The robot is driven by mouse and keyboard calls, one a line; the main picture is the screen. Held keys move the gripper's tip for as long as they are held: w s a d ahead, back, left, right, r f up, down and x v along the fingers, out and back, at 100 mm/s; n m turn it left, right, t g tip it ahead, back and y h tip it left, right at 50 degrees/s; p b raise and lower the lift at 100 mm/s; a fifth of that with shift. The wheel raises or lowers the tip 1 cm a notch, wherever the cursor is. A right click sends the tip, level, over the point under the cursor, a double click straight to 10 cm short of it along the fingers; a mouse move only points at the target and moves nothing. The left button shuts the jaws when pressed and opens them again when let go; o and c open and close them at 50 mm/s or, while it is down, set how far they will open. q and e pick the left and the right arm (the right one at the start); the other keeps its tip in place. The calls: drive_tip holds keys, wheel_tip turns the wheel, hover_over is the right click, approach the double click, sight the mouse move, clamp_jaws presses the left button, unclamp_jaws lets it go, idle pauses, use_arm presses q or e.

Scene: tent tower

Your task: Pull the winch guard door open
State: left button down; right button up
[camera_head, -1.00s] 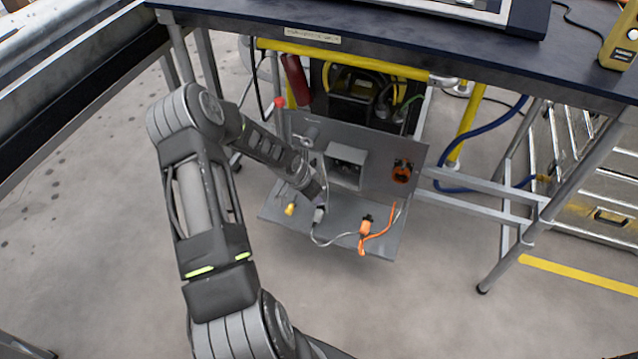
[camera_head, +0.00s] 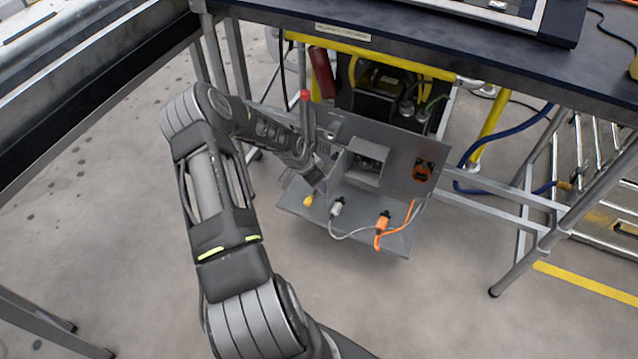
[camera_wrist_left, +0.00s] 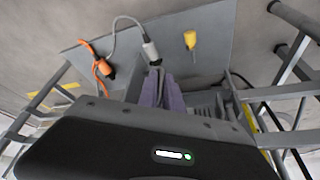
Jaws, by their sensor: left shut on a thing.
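A grey panel unit (camera_head: 400,150) sits under the dark table, with a small grey box (camera_head: 368,152) on it. A light grey plate at the box's left side looks like the guard door (camera_head: 338,172); it seems to stand out from the box. My left gripper (camera_head: 322,183) reaches in from the left and is shut at this plate. The exact grip is hidden in the head view. In the left wrist view the purple-grey fingers (camera_wrist_left: 163,92) are close together, near a grey plug (camera_wrist_left: 151,52). My right gripper is not in view.
A red-knobbed lever (camera_head: 305,96) rises close to my left wrist. An orange plug (camera_head: 383,222), its cable and a yellow plug (camera_head: 308,201) lie on the lower shelf (camera_head: 350,232). The table (camera_head: 400,50) overhangs above. Open floor lies in front.

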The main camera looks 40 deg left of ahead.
use_arm(q)
drive_tip(key=shift+w+r, duration=0.2)
drive_tip(key=shift+w, duration=0.15)
drive_tip(key=c, duration=1.8)
unclamp_jaws()
drive_tip(key=shift+w, duration=0.1)
drive_tip(key=shift+r, duration=0.1)
drive_tip(key=p+v, duration=0.1)
drive_tip(key=v, duration=0.6)
drive_tip(key=shift+s, duration=0.4)
